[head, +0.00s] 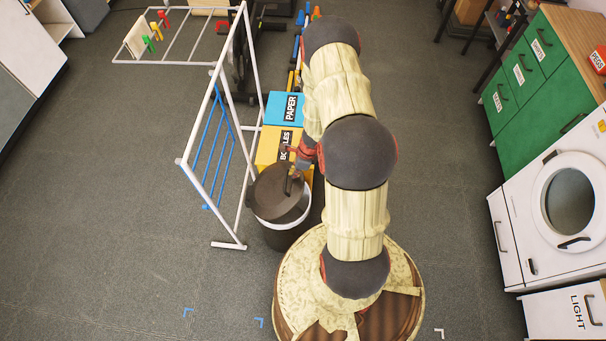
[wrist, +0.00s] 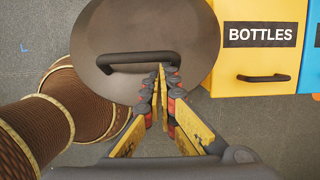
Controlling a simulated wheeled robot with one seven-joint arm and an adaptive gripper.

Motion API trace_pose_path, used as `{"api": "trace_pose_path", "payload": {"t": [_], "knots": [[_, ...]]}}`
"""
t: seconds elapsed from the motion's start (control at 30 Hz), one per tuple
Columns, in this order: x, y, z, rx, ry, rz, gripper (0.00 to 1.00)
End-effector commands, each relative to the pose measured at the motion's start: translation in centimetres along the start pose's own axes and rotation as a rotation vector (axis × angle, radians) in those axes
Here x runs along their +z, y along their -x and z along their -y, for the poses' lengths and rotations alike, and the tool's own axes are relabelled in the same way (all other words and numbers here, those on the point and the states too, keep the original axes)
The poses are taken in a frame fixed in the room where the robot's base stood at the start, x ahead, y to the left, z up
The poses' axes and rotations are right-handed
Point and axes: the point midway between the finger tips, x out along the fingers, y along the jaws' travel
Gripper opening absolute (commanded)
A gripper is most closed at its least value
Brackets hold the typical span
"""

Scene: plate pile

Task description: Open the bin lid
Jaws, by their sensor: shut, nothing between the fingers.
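The bin (head: 285,237) is dark with a pale rim and stands beside my base. Its round brown lid (head: 270,205) sits on top, apparently tilted or off-centre, with part of the white rim showing at the right. The lid (wrist: 195,30) fills the upper middle of the wrist view, with a dark bar handle (wrist: 137,59) across it. My gripper (wrist: 162,72) is shut and empty, its fingertips at the right part of the handle. I cannot tell whether they touch it. In the head view my gripper (head: 296,172) is partly hidden at the lid's far side.
A yellow BOTTLES box (head: 266,150) and a blue PAPER box (head: 279,105) stand just behind the bin. A white rack (head: 218,160) with blue bars stands close on the left. Green drawers (head: 548,105) and a washing machine (head: 560,200) are at the right. Floor at the left is open.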

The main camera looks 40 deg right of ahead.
Motion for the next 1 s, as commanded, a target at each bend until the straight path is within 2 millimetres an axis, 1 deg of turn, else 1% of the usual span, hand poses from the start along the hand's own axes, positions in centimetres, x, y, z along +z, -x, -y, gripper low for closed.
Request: {"api": "trace_pose_path", "payload": {"t": [0.03, 0.17, 0.3, 0.5, 0.6, 0.67, 0.7, 0.77, 1.0], "knots": [[1.4, 1.4, 0.0, -0.001, 0.005, 0.001, 0.00], [4.3, 3.0, 0.0, 0.000, 0.006, 0.002, 0.00], [7.6, 4.3, 0.0, 0.000, 0.005, 0.002, 0.00], [12.6, 5.3, -0.1, 0.001, 0.006, 0.001, 0.00], [14.9, 5.5, 0.0, 0.000, 0.005, 0.001, 0.00], [16.1, 5.5, -0.1, 0.001, 0.005, 0.001, 0.00], [16.5, 5.4, 0.0, 0.000, 0.002, 0.001, 0.00], [16.8, 5.2, 0.0, 0.000, 0.001, 0.001, 0.00], [16.7, 5.0, 0.1, -0.001, -0.001, 0.001, 0.00]]}}
